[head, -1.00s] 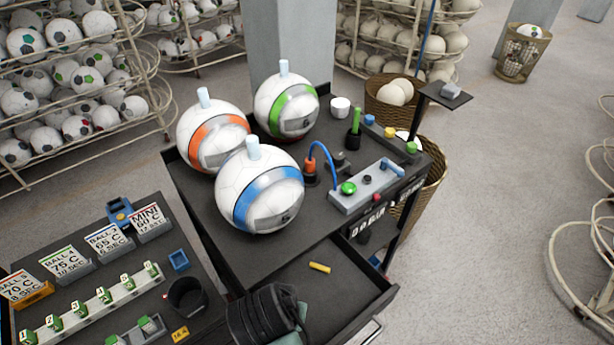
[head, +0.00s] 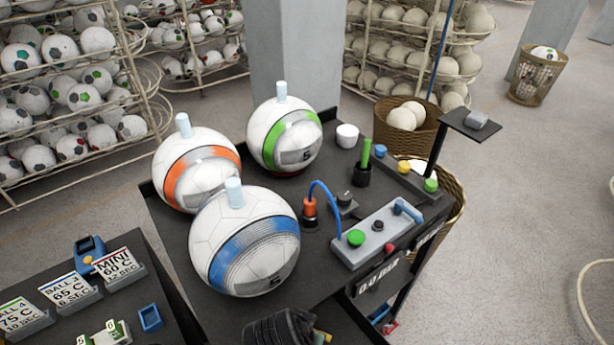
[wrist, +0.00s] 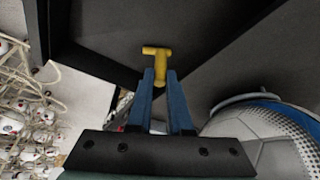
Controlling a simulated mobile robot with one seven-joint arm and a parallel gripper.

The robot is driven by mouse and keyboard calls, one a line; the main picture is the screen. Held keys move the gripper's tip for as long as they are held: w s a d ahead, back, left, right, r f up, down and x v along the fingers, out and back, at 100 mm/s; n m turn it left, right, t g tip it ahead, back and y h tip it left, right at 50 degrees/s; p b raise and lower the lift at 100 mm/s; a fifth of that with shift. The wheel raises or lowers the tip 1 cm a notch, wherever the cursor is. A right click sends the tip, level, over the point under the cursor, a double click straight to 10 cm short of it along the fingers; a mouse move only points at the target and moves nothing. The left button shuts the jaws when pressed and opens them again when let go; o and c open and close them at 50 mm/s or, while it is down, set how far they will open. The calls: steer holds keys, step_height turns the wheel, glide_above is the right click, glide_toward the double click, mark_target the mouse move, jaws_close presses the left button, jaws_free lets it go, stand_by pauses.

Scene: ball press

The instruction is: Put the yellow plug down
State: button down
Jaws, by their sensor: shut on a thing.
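The yellow plug (wrist: 157,58) is a small T-shaped piece. In the wrist view it sits between the tips of my gripper's two blue fingers (wrist: 160,82), its crossbar just beyond them. My gripper is shut on it. In the head view, the dark end of my arm shows at the bottom edge, with a bit of yellow (head: 323,337) at its right; the fingers are hidden there.
Blue (head: 244,252), orange (head: 197,172) and green (head: 285,137) banded balls stand on the black cart. Label cards (head: 70,291) stand at lower left.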

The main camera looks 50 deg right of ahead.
steer(key=shift+s+a+f+p, duration=0.1)
steer(key=shift+f+p, duration=0.1)
steer(key=shift+f, duration=1.45)
steer(key=shift+a+f+p, duration=0.1)
steer(key=shift+f+p, duration=0.05)
steer(key=shift+f, duration=1.5)
steer(key=shift+f, duration=0.1)
steer(key=c, duration=0.8)
jaws_free()
steer(key=shift+c, duration=0.2)
